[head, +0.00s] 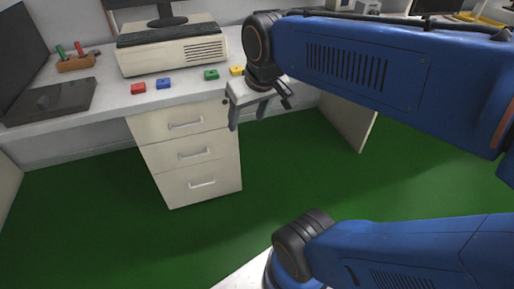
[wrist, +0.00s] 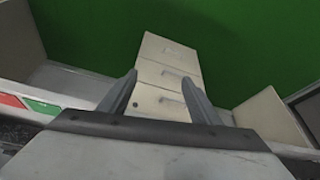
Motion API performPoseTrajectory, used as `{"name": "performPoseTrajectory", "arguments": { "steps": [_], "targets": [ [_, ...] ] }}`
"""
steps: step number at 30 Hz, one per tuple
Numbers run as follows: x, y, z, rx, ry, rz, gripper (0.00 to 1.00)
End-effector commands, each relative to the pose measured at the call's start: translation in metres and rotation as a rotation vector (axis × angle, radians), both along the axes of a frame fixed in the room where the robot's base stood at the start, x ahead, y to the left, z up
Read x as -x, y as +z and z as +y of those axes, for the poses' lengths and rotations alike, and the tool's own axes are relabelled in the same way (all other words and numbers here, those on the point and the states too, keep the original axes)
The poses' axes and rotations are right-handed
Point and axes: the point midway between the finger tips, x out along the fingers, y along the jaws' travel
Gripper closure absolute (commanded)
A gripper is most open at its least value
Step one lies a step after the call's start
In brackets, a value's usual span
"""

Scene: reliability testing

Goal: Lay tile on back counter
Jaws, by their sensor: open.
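My gripper (head: 261,112) is open and points down near the counter's front edge, to the right of the yellow tile. In the wrist view my gripper (wrist: 160,92) shows two spread fingers with nothing between them. A red and a green patch show at that view's left edge; I cannot tell which things they are.
A beige computer (head: 172,55) stands behind the tiles. A dark flat panel (head: 52,100) and a wooden block with red and green handles (head: 76,63) are at the left. A drawer unit (head: 190,155) stands below the counter. The green floor (head: 80,200) is clear.

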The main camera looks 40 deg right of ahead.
Motion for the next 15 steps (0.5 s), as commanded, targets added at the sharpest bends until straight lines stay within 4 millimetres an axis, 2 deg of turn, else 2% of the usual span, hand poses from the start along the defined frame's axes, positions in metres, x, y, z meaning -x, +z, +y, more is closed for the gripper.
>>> {"name": "performPoseTrajectory", "arguments": {
  "steps": [1,3,6,10,15],
  "targets": [
    [0.016,-0.01,0.005,0.0,0.015,-0.003,0.43],
    [0.034,-0.023,0.01,0.0,0.03,-0.004,0.43],
    [0.052,-0.037,0.014,0.001,0.047,-0.005,0.43],
    [0.065,-0.048,0.017,0.0,0.058,-0.004,0.43],
    [0.068,-0.051,0.018,0.001,0.061,-0.004,0.43]
  ]
}}
